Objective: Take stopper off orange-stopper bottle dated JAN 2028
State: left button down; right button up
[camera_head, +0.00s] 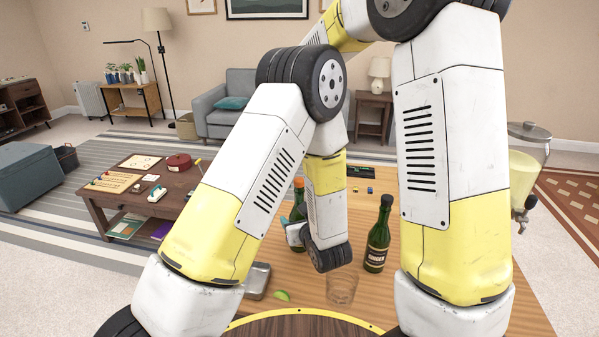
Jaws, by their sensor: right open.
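A dark green bottle (300,207) with an orange stopper (298,182) stands upright on the wooden counter, partly hidden by my arm. No date can be read on either bottle. My left gripper is not in view.
A clear glass (341,289), a green wedge (282,296) and a metal tin (257,281) stand near the counter's front. A drink dispenser (524,175) is at right. A small dark display (361,171) and small cubes lie behind. My large arm links block much of the view.

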aim_at(300, 179)
grip_shut()
jog(key=shift+r, duration=0.3)
dwell(0.6)
jog(key=shift+r, duration=0.9)
jog(key=shift+r, duration=2)
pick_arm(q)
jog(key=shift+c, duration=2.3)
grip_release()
